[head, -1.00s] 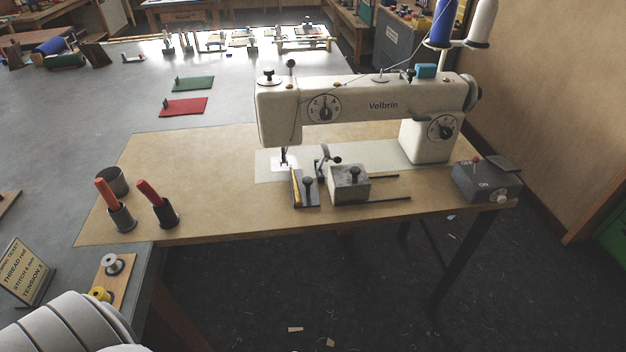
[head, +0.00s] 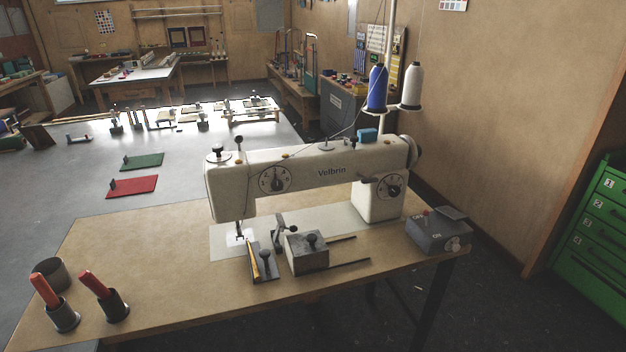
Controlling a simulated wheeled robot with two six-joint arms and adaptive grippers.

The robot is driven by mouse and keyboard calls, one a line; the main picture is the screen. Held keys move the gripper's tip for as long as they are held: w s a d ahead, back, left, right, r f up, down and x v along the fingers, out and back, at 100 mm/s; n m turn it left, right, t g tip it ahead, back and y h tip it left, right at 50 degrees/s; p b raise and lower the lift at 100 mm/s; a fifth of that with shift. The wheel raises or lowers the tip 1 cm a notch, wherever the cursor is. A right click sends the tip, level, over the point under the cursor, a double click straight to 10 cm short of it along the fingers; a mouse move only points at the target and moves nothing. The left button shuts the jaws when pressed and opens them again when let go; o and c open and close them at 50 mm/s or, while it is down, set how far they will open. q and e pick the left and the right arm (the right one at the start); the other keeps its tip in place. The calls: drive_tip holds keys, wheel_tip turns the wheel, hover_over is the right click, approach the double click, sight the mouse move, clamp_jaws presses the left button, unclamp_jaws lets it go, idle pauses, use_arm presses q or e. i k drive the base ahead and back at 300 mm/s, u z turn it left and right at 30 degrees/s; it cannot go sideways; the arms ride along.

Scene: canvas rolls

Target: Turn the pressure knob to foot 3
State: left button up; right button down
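A white Velbrin sewing machine (head: 318,172) stands on the brown table board in the middle of the head view. A round dial with a dark pointer (head: 274,180) is on its left front face. A second round dial (head: 390,187) is on its right column. A black knob (head: 218,153) sits on top of the machine's left end. The pictures do not show which of these is the pressure knob, and the marks are too small to read surely. Neither of my grippers is in view.
A grey switch box (head: 437,236) is at the board's right end. Red-handled tools in cups (head: 60,316) stand at front left. A green drawer cabinet (head: 598,232) is at right.

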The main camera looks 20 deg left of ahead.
sight(217, 149)
drive_tip(key=z, duration=0.05)
drive_tip(key=i, duration=1.2)
drive_tip(key=u, duration=0.6)
